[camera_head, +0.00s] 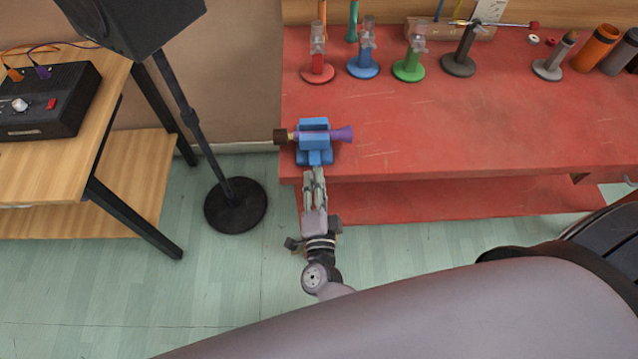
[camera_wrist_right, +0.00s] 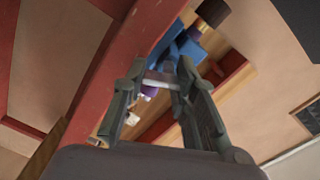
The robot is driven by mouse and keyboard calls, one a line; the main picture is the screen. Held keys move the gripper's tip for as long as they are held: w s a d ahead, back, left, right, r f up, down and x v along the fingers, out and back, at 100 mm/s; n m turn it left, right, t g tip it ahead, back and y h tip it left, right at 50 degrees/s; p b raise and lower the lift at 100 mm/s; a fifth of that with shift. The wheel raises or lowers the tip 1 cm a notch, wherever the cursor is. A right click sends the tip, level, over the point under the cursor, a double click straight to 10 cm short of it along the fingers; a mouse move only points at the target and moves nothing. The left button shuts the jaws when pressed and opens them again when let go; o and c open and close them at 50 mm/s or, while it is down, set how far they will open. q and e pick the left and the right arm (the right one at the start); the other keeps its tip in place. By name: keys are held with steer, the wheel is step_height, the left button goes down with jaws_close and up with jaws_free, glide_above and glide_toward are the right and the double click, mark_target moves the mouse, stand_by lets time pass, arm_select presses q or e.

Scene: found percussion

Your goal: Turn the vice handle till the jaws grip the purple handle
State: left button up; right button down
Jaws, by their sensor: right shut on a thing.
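The blue vice (camera_head: 316,157) is at the left front edge of the red bench. The purple handle (camera_head: 343,134) lies crosswise between the vice jaws, with its dark brown end (camera_head: 281,136) sticking out to the left. I cannot tell whether the jaws touch it. My right gripper (camera_head: 315,178) is just in front of the vice. In the right wrist view, its fingers (camera_wrist_right: 161,72) are shut on the pale bar of the vice handle (camera_wrist_right: 160,79), with the blue vice (camera_wrist_right: 187,46) just beyond. My left gripper is not in view.
The red bench (camera_head: 440,120) is mostly clear near the vice. Small stands with red, blue (camera_head: 364,66) and green (camera_head: 409,69) bases stand behind. A black speaker stand (camera_head: 236,204) and wooden table (camera_head: 135,185) are to the left.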

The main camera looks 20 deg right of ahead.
steer(key=shift+w+a+r+m, duration=0.15)
steer(key=shift+r+m, duration=0.05)
steer(key=shift+r, duration=0.2)
steer(key=shift+w+a+r+m, duration=0.15)
steer(key=shift+r+m, duration=0.05)
steer(key=shift+r, duration=0.15)
steer(key=c, duration=1.5)
jaws_free()
steer(key=shift+s, duration=0.1)
steer(key=o, duration=0.6)
steer(key=shift+s+f, duration=0.1)
steer(key=shift+f, duration=0.15)
steer(key=shift+s, duration=0.1)
steer(key=v, duration=1.2)
